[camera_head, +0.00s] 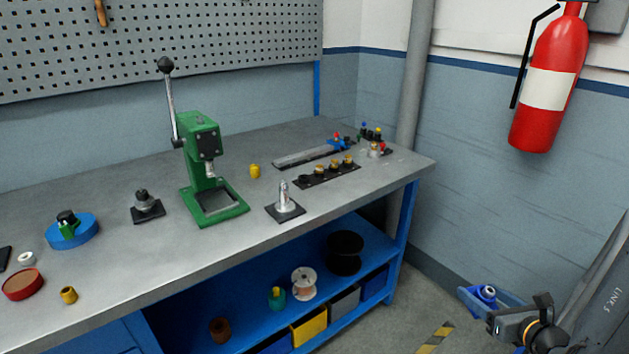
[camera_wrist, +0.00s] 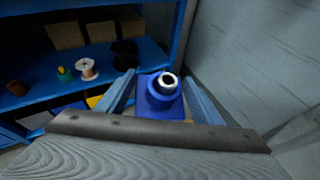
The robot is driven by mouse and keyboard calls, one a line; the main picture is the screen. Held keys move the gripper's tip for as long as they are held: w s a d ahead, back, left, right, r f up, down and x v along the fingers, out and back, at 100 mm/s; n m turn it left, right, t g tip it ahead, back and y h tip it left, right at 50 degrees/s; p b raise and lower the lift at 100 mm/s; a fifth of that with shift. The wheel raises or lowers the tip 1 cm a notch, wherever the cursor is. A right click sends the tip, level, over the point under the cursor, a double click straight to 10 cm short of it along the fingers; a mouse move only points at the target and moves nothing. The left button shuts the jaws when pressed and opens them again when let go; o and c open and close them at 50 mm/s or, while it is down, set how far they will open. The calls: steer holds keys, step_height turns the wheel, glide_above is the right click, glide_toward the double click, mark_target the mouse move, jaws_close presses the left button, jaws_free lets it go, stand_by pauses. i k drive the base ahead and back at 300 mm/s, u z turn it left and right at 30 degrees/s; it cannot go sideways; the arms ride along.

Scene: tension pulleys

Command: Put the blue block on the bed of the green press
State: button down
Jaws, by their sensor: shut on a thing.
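The green press (camera_head: 202,170) stands on the grey workbench, its lever raised. Its bed (camera_head: 217,201) is at the foot of its frame, and nothing shows on it. My gripper (camera_head: 477,297) is at the lower right of the head view, off to the right of the bench and well away from the press. It is shut on the blue block (camera_wrist: 160,96), which shows between its two blue fingers in the wrist view. The block has a square base and a round raised top with a pale ring around a dark hole. In the head view the block (camera_head: 486,292) is partly hidden by the fingers.
The workbench (camera_head: 110,200) holds a silver cone on a dark plate (camera_head: 285,202), a dark fixture (camera_head: 146,206), a yellow piece (camera_head: 255,171) and a blue disc (camera_head: 71,231). Spools and bins fill the blue shelf (camera_head: 245,310) below. A red extinguisher (camera_head: 549,90) hangs on the wall.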

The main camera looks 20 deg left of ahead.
mark_target(215, 199)
steer(key=u, duration=1.35)
